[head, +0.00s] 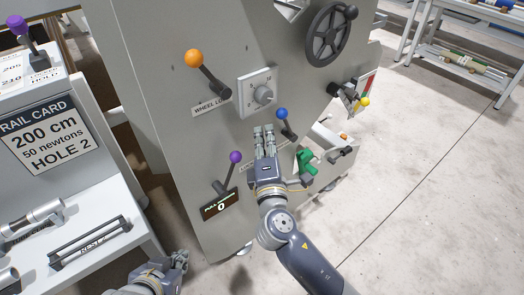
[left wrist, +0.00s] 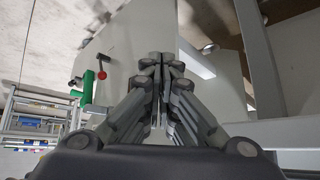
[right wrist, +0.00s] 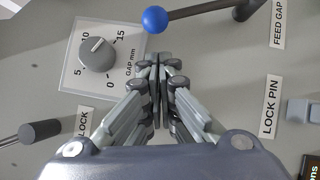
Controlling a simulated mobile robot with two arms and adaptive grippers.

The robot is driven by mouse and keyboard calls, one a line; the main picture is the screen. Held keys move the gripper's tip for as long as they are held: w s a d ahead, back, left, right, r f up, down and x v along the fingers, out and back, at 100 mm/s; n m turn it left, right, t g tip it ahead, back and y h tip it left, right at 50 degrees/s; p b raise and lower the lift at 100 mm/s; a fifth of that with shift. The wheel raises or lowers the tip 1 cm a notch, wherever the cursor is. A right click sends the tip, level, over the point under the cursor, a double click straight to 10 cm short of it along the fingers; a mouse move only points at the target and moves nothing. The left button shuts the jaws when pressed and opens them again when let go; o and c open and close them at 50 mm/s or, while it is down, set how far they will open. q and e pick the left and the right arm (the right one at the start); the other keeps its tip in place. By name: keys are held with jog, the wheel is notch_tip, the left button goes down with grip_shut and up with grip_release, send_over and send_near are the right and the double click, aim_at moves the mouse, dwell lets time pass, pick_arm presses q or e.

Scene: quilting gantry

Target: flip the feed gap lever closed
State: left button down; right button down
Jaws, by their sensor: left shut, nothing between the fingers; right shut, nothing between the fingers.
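The feed gap lever has a blue ball knob (head: 281,113) on a dark rod and stands on the grey machine face. In the right wrist view its ball (right wrist: 155,19) lies just beyond my fingertips, and the rod runs right to a pivot beside the FEED GAP label (right wrist: 277,22). My right gripper (head: 264,130) is shut and empty, left of and slightly below the ball in the head view; a small gap shows between them. My left gripper (head: 182,257) is shut and empty, low at the bottom of the head view, away from the lever.
A gap dial (right wrist: 97,53) sits left of my right fingertips. An orange-ball lever (head: 194,58), a purple-ball lever (head: 235,157), a green handle (head: 306,162) and a handwheel (head: 331,32) stick out from the machine.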

aim_at(288, 125)
pick_arm(q)
jog(key=shift+s+f, duration=0.15)
jog(key=shift+s, duration=0.1)
pick_arm(e)
jog(key=shift+w+d+r, duration=0.3)
jog(key=shift+w+d, duration=0.5)
jog(key=shift+d, duration=0.05)
